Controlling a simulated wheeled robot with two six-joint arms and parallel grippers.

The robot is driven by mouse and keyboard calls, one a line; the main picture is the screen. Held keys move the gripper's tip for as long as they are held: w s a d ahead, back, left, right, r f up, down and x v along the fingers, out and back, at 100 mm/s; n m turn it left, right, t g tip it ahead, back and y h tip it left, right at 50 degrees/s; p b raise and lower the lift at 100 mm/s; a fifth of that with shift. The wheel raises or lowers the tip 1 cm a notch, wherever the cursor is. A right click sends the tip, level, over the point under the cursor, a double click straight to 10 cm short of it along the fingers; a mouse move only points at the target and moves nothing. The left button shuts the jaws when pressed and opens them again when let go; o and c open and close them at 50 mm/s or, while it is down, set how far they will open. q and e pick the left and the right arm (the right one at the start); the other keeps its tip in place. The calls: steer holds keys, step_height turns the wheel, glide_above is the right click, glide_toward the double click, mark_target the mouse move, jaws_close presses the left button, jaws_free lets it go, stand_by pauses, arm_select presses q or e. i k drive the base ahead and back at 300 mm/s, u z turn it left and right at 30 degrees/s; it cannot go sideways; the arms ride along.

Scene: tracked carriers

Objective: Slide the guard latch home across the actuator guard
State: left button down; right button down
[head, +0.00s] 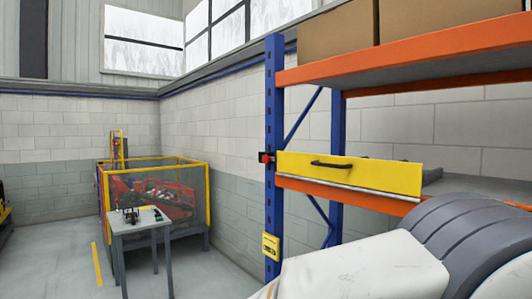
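A yellow guard panel (350,172) with a black bar handle (331,164) spans the front of the rack at shelf height. I take it to be the actuator guard. A small red and black fitting (266,157) sits on the blue post at the panel's left end; it may be the guard latch. It is too small to tell whether it lies across the panel. Neither of my grippers shows. A white and grey arm part of mine fills the lower right and hides some of the rack.
The rack has blue posts and orange beams (430,52), with cardboard boxes (337,32) on top. A yellow label box (270,247) is on the post. A small grey table (140,219) stands by a yellow-framed cage (208,197) at left.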

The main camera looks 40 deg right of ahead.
mark_target(265, 158)
steer(key=z, duration=0.5)
steer(key=i, duration=0.6)
steer(key=z, duration=0.65)
